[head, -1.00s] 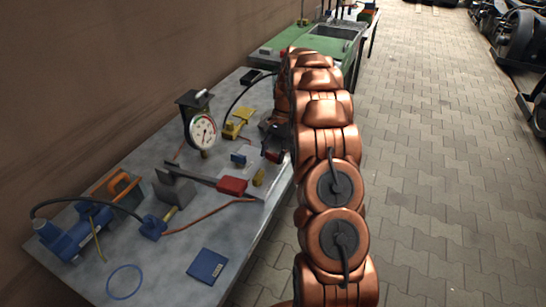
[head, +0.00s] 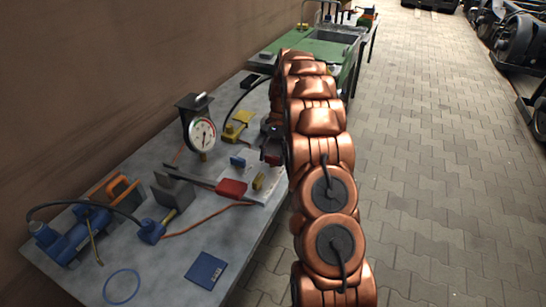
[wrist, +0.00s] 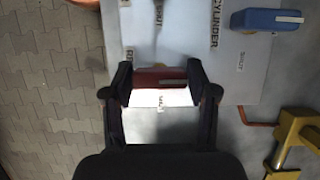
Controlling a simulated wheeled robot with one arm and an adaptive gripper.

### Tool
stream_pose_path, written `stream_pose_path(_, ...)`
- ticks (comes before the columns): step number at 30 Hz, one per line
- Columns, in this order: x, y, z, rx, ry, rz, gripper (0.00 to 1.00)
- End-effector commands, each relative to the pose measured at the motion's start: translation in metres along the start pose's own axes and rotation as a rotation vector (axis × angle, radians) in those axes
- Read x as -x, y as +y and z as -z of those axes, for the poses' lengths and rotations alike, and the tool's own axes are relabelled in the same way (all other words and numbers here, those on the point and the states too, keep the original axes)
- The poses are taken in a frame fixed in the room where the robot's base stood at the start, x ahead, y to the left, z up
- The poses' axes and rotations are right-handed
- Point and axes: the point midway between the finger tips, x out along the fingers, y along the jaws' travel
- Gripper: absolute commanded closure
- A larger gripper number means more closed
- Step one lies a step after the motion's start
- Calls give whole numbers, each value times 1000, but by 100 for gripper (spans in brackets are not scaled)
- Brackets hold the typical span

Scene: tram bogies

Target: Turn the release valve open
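The release valve's red handle (wrist: 160,79) lies crosswise in the wrist view, on a white plate with printed words, partly hidden by the fingers. In the head view, a small dark red part (head: 271,158) shows beside my arm. My gripper (wrist: 159,82) is over the handle, one fingertip at each end of it. The fingers are spread wide; I cannot tell whether they touch the handle. In the head view the arm hides most of my gripper.
A blue handle (wrist: 266,19) is on the same plate.

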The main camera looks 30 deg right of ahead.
Motion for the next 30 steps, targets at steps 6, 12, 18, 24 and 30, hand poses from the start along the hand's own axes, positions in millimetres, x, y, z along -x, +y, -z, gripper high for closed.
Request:
stream_pose_path(6, 0, 0, 0, -1, -1, 0, 19)
stream_pose_path(12, 0, 0, 0, -1, -2, -1, 19)
stream_pose_path(18, 1, 1, -1, -24, -3, 8, 19)
stream_pose_path(24, 2, 2, -2, -151, -4, 59, 19)
stream_pose_path(30, 2, 2, -2, -325, -5, 130, 19)
